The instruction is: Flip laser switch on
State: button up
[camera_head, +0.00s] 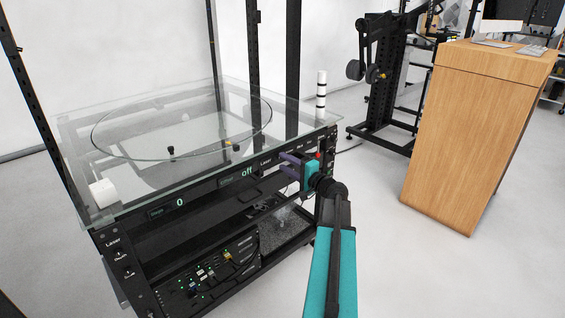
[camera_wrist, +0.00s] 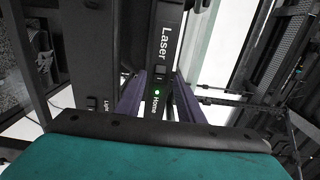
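The black front panel of the turntable carries a "Laser" label (camera_head: 266,163), which shows large in the wrist view (camera_wrist: 165,43). Just below that label in the wrist view is a small dark switch (camera_wrist: 160,70); its position is too small to tell. A lit green light (camera_wrist: 157,92) and a "Home" label (camera_wrist: 155,107) follow below it. My gripper (camera_head: 284,162) is at the panel, right of the "Laser" label in the head view. In the wrist view its two purple fingers (camera_wrist: 159,78) are apart, one on each side of the panel strip, holding nothing. Contact with the switch cannot be told.
A glass top (camera_head: 80,150) with a round glass plate overhangs the panel. A display reads "Off" (camera_head: 247,172), another "0" (camera_head: 180,202). A red button (camera_head: 318,155) is close to my gripper. A wooden desk (camera_head: 465,130) stands right; floor between is clear.

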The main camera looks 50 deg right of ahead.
jog(key=shift+w, duration=1)
grip_shut()
jog(key=shift+d, duration=0.2)
jog(key=shift+w+d+n+y+b, duration=0.1)
jog(key=shift+d+n+y+b, duration=0.15)
jog(key=shift+n+y+b, duration=0.65)
jog(key=shift+y, duration=0.6)
jog(key=shift+n+y, duration=0.3)
jog(key=shift+y, duration=0.1)
